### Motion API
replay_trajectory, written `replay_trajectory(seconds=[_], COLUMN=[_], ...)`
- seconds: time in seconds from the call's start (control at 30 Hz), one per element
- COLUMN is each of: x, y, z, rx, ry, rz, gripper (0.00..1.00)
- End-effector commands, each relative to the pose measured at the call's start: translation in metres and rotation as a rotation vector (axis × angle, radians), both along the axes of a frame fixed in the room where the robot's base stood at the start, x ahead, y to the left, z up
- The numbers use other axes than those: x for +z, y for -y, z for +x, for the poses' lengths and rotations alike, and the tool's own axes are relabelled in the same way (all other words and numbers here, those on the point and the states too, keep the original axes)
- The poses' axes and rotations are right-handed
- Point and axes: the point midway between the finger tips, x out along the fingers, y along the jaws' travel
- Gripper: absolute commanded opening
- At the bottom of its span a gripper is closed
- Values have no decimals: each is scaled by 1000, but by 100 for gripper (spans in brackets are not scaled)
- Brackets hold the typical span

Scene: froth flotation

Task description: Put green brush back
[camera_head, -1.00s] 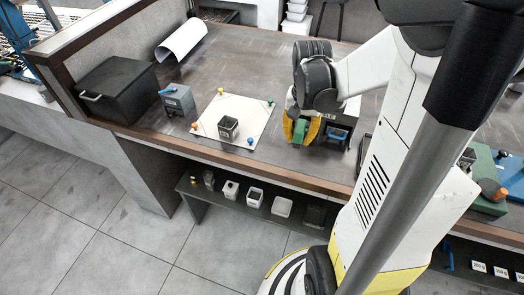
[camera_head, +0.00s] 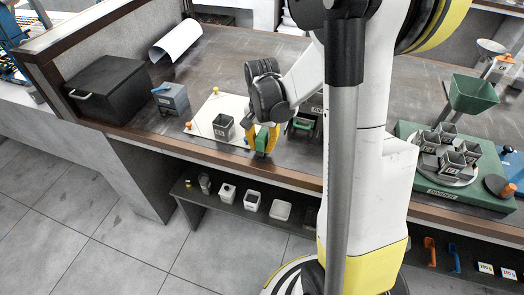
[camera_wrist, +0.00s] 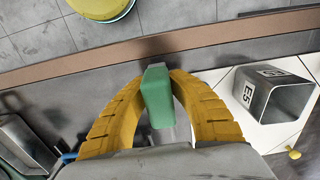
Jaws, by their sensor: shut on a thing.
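The green brush shows in the head view (camera_head: 261,141) as a small green block between my yellow fingers. My gripper (camera_head: 262,139) is shut on it, above the table near its front edge, at the right side of the white mat. In the wrist view, the green block (camera_wrist: 158,95) stands between the two curved yellow fingertips (camera_wrist: 158,88). The part of the brush beyond this block is hidden. Just right of my gripper, a dark box-like stand (camera_head: 318,128) with a green part in it is partly hidden by my arm.
A grey cup (camera_head: 223,127), marked E5 in the wrist view (camera_wrist: 272,92), stands on the white mat (camera_head: 203,119) with coloured corner knobs. A blue-grey box (camera_head: 172,99) and black case (camera_head: 113,86) are left. A green divider with cups (camera_head: 455,190) is right. Below runs a shelf (camera_head: 262,211).

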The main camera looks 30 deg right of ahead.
Motion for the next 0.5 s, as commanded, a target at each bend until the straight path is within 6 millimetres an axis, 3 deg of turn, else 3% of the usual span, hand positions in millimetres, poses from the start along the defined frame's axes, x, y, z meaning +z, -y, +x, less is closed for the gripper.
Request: replay_trajectory(seconds=[0.07, 0.43, 0.47, 0.5], x=[-14, -17, -17, -17], y=[0, 0, 0, 0], z=[0, 0, 0, 0], rx=[0, 0, 0, 0], ry=[0, 0, 0, 0], rz=[0, 0, 0, 0], gripper=[0, 0, 23, 36])
